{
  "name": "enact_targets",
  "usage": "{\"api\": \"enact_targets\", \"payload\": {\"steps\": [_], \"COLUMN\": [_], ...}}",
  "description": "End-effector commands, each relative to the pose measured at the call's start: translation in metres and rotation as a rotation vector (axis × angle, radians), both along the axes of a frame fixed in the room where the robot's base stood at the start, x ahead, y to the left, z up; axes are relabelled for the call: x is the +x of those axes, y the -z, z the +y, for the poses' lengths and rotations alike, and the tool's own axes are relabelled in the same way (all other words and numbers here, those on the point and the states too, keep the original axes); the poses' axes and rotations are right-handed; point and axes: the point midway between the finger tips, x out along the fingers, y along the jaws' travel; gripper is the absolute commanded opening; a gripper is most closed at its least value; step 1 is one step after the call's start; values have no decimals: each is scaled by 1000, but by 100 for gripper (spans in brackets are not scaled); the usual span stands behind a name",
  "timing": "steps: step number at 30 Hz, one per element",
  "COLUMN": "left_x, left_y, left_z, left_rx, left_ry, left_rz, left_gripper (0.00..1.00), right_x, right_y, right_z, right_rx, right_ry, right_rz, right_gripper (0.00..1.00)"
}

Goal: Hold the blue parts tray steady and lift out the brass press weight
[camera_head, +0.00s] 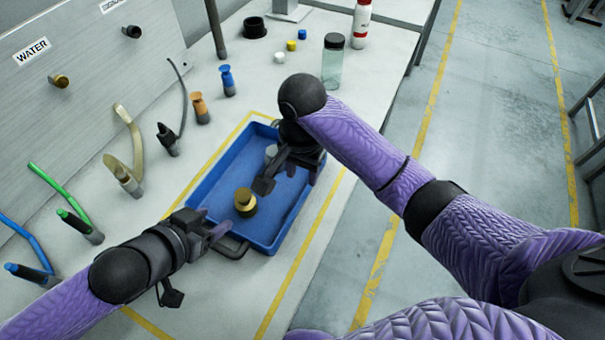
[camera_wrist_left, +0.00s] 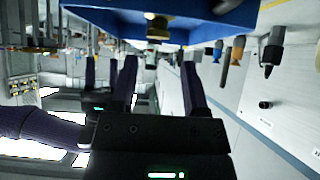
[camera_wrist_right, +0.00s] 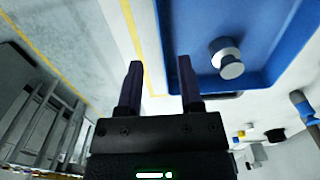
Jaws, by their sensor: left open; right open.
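The blue parts tray (camera_head: 215,185) lies on the bench. The brass press weight (camera_head: 245,201) stands inside it near the front end. It also shows in the left wrist view (camera_wrist_left: 157,28). A silver-grey weight (camera_wrist_right: 229,60) stands in the tray towards the far end. My left gripper (camera_head: 212,226) is open and empty at the tray's front-left corner, close to the dark front handle (camera_head: 232,248). My right gripper (camera_head: 290,174) is open and empty by the tray's right side, appearing over it in the head view. It hides part of the far end. Contact cannot be told.
Several hoses and fittings line the panel side, with an orange fitting (camera_head: 200,107) and a blue one (camera_head: 227,80). A clear jar (camera_head: 333,62) and a white bottle (camera_head: 361,22) stand beyond the tray. Yellow tape outlines the tray's place. The bench front is clear.

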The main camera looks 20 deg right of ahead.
Motion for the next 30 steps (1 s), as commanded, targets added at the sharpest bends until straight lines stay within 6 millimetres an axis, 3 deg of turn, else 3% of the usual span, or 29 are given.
{"api": "enact_targets", "payload": {"steps": [6, 12, 22, 29, 30], "left_x": [0, 0, 0, 0, 0], "left_y": [0, 0, 0, 0, 0], "left_z": [0, 0, 0, 0, 0], "left_rx": [0, 0, 0, 0, 0], "left_ry": [0, 0, 0, 0, 0], "left_rz": [0, 0, 0, 0, 0], "left_gripper": [59, 59, 59, 59, 59], "right_x": [-1, 0, 0, 0, 0], "right_y": [50, 84, 92, 92, 92], "right_z": [-1, 0, -1, -1, -1], "right_rx": [-2, 0, 0, 0, 0], "right_ry": [2, 2, 1, 2, 2], "right_rz": [6, 3, 0, 0, 0], "right_gripper": [47, 47, 47, 0, 0]}}
